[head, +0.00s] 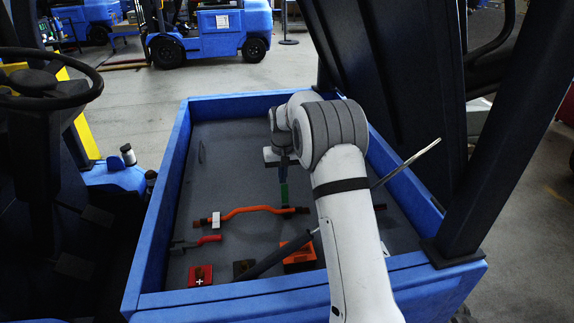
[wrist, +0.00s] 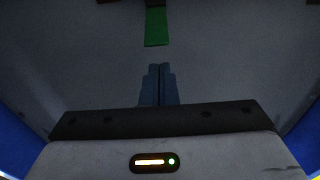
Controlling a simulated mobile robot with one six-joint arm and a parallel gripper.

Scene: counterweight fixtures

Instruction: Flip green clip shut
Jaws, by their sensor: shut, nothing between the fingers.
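The green clip (head: 284,194) is a narrow green strip in the blue-walled tray, just behind the right part of the orange bar. It also shows in the wrist view (wrist: 156,27), at the top centre, hanging down the picture toward my fingertips. My gripper (head: 283,174) is shut and empty over the tray, close to the clip's far end. In the wrist view my two fingers (wrist: 160,68) are together, with a gap of grey floor between them and the green strip. I cannot tell the clip's exact angle. The clip's near end meets a dark part at the picture's top edge.
The tray has raised blue walls (head: 158,205). An orange curved bar (head: 250,210) with a white block lies near the clip.

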